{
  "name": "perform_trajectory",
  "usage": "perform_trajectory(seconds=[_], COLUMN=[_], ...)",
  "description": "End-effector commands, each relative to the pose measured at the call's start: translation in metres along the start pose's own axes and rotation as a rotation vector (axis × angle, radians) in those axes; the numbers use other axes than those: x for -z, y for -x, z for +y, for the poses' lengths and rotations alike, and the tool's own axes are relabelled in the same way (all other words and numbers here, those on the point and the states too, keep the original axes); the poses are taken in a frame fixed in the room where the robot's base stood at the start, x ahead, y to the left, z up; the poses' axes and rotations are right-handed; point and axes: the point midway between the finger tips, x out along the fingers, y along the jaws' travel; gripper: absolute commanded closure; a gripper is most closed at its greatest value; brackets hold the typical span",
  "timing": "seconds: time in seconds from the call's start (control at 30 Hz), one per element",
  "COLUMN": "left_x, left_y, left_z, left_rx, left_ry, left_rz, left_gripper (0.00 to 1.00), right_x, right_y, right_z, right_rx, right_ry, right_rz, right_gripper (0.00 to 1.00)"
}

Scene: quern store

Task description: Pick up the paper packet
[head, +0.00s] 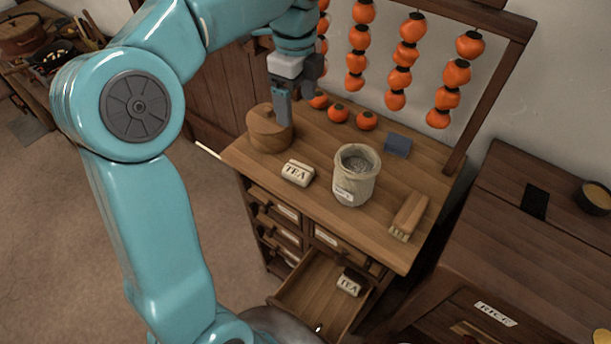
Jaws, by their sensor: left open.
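A small cream paper packet marked TEA (297,173) lies on top of the wooden drawer chest (245,158), near its front left. A second, similar item marked TEA (349,283) lies in the open lower drawer (312,292). My left gripper (282,118) points down behind the packet on the chest, in front of part of the round wooden box. It is open and holds nothing that I can see; its fingers overlap in this view. It is apart from both TEA items. My right gripper is not in view.
The round lidded wooden box (265,133) stands left of the packet. A cloth sack (356,178), a blue block (397,145) and a brush (409,216) are to the right. Orange persimmons (338,113) lie at the back under hanging strings. A wooden cabinet (530,225) stands right.

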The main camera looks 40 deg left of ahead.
Motion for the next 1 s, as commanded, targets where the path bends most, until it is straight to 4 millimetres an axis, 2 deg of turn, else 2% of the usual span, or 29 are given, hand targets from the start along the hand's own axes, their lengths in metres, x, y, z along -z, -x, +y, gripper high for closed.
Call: perform_trajectory(seconds=[0.03, 0.23, 0.37, 0.43, 0.7, 0.8, 1.0], left_x=[-0.001, -0.001, -0.002, -0.002, -0.001, -0.001, 0.000], left_y=[-0.018, -0.040, -0.050, -0.062, -0.124, -0.141, -0.156], left_z=[0.001, 0.005, 0.006, 0.007, 0.006, 0.005, 0.003], left_rx=[0.001, 0.000, -0.002, -0.004, -0.004, -0.005, -0.001], left_ry=[0.000, 0.000, 0.000, 0.001, 0.001, 0.001, 0.000], left_rz=[0.000, 0.000, 0.000, -0.001, 0.000, 0.000, 0.000], left_gripper=[0.19, 0.19, 0.19, 0.19, 0.19, 0.19, 0.19], right_x=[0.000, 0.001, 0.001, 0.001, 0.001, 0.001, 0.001], right_y=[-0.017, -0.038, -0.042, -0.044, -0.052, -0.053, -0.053], right_z=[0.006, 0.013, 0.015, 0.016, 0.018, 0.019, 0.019], right_rx=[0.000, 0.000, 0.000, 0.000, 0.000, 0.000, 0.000], right_ry=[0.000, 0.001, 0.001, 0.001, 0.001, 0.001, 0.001], right_rz=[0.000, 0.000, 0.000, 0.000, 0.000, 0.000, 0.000], right_gripper=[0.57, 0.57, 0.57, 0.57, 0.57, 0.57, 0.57])
